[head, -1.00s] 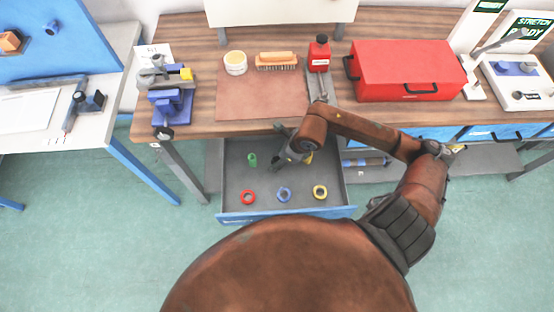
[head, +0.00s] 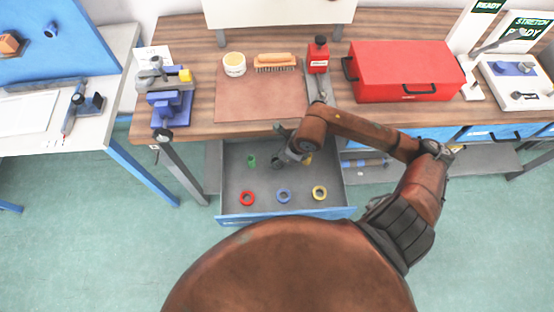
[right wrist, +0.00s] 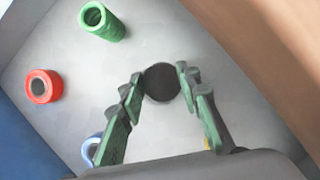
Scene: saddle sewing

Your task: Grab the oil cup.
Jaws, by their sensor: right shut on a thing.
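In the right wrist view, a dark round cup (right wrist: 162,84), which I take to be the oil cup, sits between the two fingertips of my right gripper (right wrist: 161,80). The green-padded fingers touch it from both sides, so the gripper is shut on it. In the head view my right gripper (head: 279,162) reaches down into the open drawer (head: 226,180); the cup is small and mostly hidden by the gripper there. I cannot tell whether the cup is lifted off the drawer floor. My left gripper is not in view.
The drawer also holds a green roll (head: 252,160), a red roll (head: 247,198), a blue roll (head: 284,195) and a yellow roll (head: 319,193). The workbench (head: 205,95) above carries a red bottle (head: 318,55), a brush (head: 275,62) and a red toolbox (head: 408,68).

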